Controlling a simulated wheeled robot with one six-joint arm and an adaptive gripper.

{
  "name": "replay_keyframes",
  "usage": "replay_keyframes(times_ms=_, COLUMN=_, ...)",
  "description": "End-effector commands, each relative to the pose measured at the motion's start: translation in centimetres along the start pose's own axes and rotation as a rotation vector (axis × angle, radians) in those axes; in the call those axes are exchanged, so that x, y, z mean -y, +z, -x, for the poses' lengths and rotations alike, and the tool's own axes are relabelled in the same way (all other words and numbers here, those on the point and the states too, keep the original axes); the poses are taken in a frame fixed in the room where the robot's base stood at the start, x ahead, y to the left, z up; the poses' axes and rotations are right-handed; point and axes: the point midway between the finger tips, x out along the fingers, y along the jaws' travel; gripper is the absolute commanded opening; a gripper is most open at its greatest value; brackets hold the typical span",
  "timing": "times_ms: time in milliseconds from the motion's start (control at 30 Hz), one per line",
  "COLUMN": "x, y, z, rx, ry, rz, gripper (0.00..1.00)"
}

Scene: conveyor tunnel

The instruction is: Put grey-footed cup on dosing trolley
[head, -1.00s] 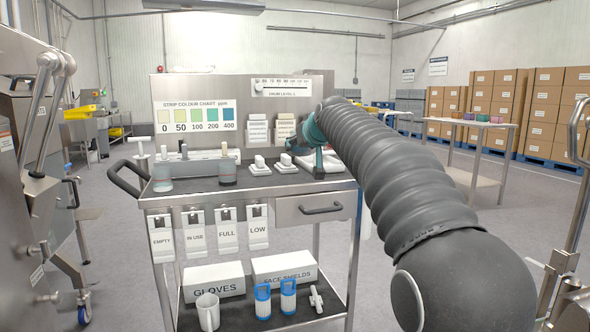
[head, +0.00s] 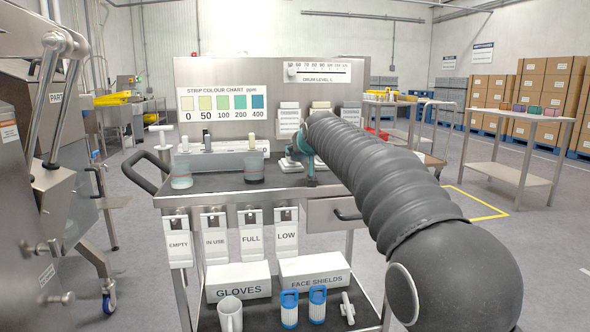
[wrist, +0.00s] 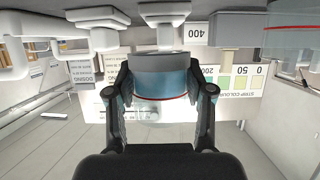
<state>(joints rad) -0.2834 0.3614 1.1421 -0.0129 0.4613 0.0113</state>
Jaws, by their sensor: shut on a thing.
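The cup (wrist: 160,82) is clear, with a grey foot and a thin red line. In the wrist view, which is upside down, its foot points up, and blue shows through its wall. My gripper (wrist: 163,92) is shut around it, a finger on each side. In the head view my gripper (head: 307,163) shows at the trolley's right part, and my arm hides most of it and the cup. The dosing trolley (head: 222,184) has a dark top and a steel edge. I cannot tell whether the cup touches the top.
White dispensers and a backboard (head: 220,70) stand behind.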

Motion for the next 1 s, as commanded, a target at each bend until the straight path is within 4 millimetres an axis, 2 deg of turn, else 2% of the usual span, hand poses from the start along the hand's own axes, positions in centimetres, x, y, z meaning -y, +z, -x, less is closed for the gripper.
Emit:
replay_keyframes(times_ms=67, x=1.0, y=0.4, z=-0.7, rx=0.001, ry=-0.001, rz=0.001, gripper=0.00)
replay_keyframes(times_ms=200, x=1.7, y=0.7, z=-1.3, rx=0.000, ry=0.000, rz=0.000, gripper=0.00)
replay_keyframes(times_ms=533, x=1.8, y=4.2, z=-2.7, rx=0.000, ry=0.001, rz=0.000, gripper=0.00)
replay_keyframes(times_ms=967, x=1.8, y=4.8, z=-3.0, rx=0.000, ry=0.000, rz=0.000, gripper=0.00)
replay_keyframes(times_ms=1000, x=1.8, y=4.7, z=-2.9, rx=0.000, ry=0.000, rz=0.000, gripper=0.60)
